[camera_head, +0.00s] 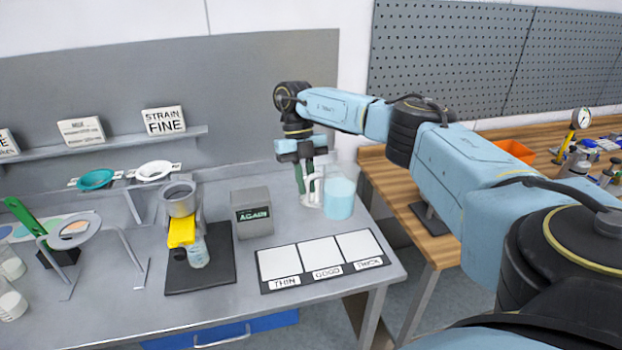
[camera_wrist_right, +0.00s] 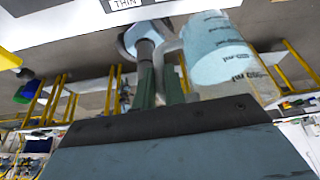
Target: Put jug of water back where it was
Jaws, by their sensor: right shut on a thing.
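The jug of water (camera_head: 340,197) is a clear vessel with pale blue water and a white handle, upright at the back right of the grey bench. My right gripper (camera_head: 305,188) points down at the jug's left side, shut on its handle. In the right wrist view the jug (camera_wrist_right: 216,50) shows large, with printed marks, beside the fingers of my right gripper (camera_wrist_right: 163,85). Whether the jug's bottom touches the bench is hard to tell. My left gripper is in neither view.
A grey box marked AGAIN (camera_head: 252,212) stands left of the jug. A board with three white squares (camera_head: 319,260) lies in front. A funnel stand with a yellow part (camera_head: 182,232) is further left. A wooden bench (camera_head: 440,238) stands to the right.

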